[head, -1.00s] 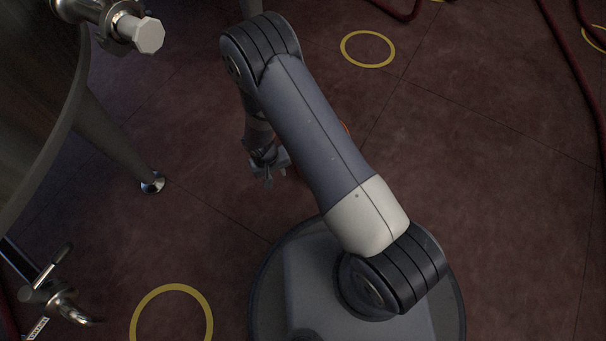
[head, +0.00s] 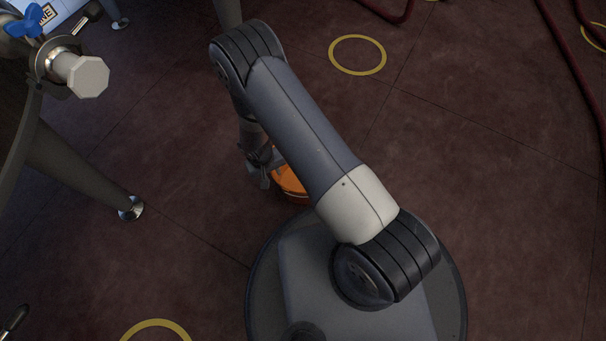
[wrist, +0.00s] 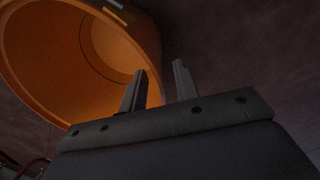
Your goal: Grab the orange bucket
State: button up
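The orange bucket (head: 290,181) stands on the floor, partly hidden behind my arm in the head view. In the wrist view the bucket (wrist: 151,38) shows its round rim and open inside at the upper left. My gripper (head: 262,172) is beside the bucket, on its left in the head view. In the wrist view my gripper (wrist: 160,82) has its two fingers apart, with a gap between them. The left finger overlaps the bucket's rim in the picture; I cannot tell whether it touches. Nothing shows held between the fingers.
A large tank with metal legs (head: 85,170) and a valve fitting (head: 80,75) stands on the left. Yellow rings (head: 357,55) mark the floor. Dark red hoses (head: 570,60) lie at the upper right. The floor at right is otherwise clear.

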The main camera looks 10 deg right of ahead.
jog(key=f+b, duration=0.1)
jog(key=f, duration=0.1)
jog(key=d+f+b, duration=0.1)
jog(key=f, duration=0.1)
jog(key=shift+w+d+f, duration=0.1)
jog(key=shift+w+f, duration=0.05)
jog(key=shift+f, duration=0.2)
grip_shut()
jog(key=shift+r, duration=0.1)
dwell(1.0)
